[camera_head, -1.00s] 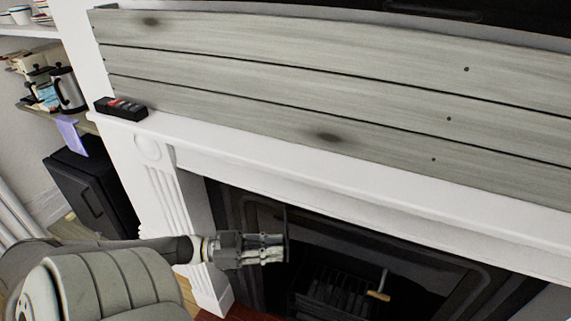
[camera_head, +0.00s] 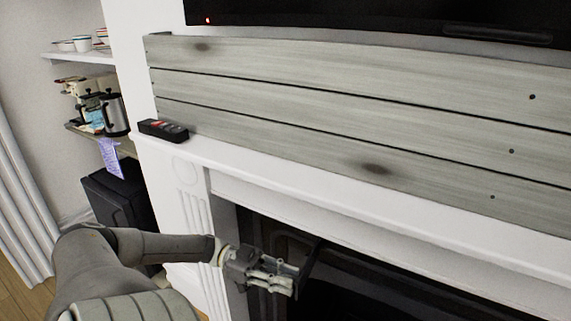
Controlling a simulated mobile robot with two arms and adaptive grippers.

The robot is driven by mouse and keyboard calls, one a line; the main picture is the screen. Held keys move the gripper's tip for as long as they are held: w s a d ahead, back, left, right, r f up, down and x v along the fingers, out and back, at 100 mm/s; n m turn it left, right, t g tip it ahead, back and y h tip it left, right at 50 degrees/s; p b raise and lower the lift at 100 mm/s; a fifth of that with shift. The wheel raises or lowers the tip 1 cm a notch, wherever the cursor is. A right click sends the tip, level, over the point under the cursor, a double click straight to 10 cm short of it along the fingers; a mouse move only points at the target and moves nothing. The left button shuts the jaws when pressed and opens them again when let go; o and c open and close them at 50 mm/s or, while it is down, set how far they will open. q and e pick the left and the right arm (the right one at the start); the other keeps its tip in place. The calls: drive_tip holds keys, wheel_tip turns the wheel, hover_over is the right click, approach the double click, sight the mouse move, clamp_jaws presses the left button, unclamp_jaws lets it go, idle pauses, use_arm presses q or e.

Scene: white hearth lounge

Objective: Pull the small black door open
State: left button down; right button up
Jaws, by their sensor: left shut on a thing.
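The small black door (camera_head: 312,262) shows as a thin dark edge in front of the fireplace opening, low in the middle of the head view. My left gripper (camera_head: 289,279) comes in from the lower left and is shut on that edge. Most of the door is dark against the dark opening, so how far it stands open is hard to tell. My right gripper is not in view.
A black cabinet (camera_head: 118,203) stands left of the fireplace, below shelves with a steel kettle (camera_head: 115,114). A dark screen (camera_head: 400,20) is above.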

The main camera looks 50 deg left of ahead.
use_arm(q)
drive_tip(key=c, duration=1.3)
unclamp_jaws()
drive_tip(key=shift+a, duration=0.1)
drive_tip(key=v, duration=1.1)
drive_tip(key=shift+s+a, duration=0.25)
drive_tip(key=shift+a, duration=0.05)
